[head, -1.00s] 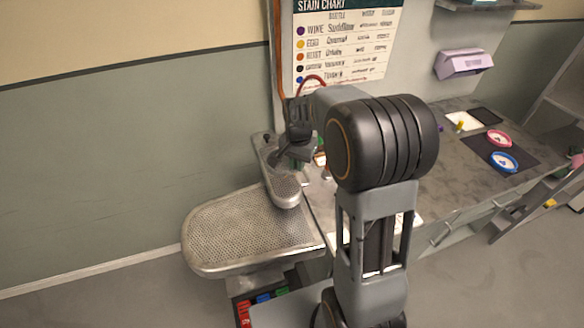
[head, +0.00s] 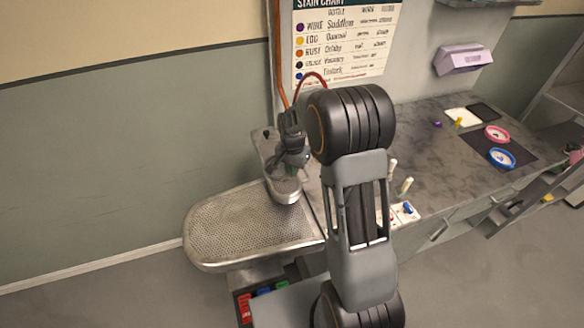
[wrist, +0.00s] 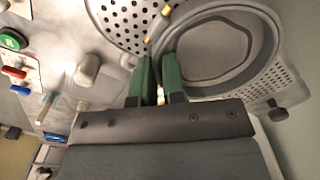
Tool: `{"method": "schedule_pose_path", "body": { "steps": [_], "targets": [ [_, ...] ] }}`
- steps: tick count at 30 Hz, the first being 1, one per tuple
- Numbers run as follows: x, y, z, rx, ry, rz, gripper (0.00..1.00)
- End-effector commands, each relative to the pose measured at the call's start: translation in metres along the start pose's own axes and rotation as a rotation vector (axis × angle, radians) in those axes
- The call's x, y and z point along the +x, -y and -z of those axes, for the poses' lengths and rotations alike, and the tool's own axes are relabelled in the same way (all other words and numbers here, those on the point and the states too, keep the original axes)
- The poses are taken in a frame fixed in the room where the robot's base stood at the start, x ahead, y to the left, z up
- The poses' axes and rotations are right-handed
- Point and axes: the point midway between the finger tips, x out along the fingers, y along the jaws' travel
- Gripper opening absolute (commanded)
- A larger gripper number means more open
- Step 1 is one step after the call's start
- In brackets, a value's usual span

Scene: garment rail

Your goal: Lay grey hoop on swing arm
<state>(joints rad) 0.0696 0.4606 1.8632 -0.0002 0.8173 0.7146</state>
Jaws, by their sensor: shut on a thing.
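The grey hoop (wrist: 259,67) shows in the wrist view as a wide ring with a grey inner panel, in front of perforated metal. My gripper (wrist: 157,68), with green fingers, is shut on the hoop's near-left rim. The swing arm's perforated surface (wrist: 122,22) also shows behind the hoop in the wrist view. I cannot tell whether the hoop touches it.
A larger perforated board (head: 235,228) extends to the left below the swing arm. The counter (head: 425,165) at right carries a pink ring (head: 497,134), a blue ring (head: 502,158) and upright pale pegs (head: 405,187). A stain chart (head: 345,40) hangs behind.

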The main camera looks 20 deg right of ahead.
Motion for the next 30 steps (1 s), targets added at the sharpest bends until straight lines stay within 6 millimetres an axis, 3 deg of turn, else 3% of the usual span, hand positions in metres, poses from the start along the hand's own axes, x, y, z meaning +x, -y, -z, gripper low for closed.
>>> {"method": "schedule_pose_path", "body": {
  "steps": [5,6,14,24,30],
  "targets": [
    [0.005,0.000,0.000,0.000,0.000,0.000,0.00],
    [0.004,0.000,0.000,0.000,0.000,0.000,0.12],
    [0.004,0.000,0.000,0.000,0.000,0.000,0.36],
    [-0.005,0.000,0.000,0.000,-0.001,0.001,0.36],
    [-0.039,0.001,0.001,0.000,-0.004,0.004,0.36]
  ]
}}
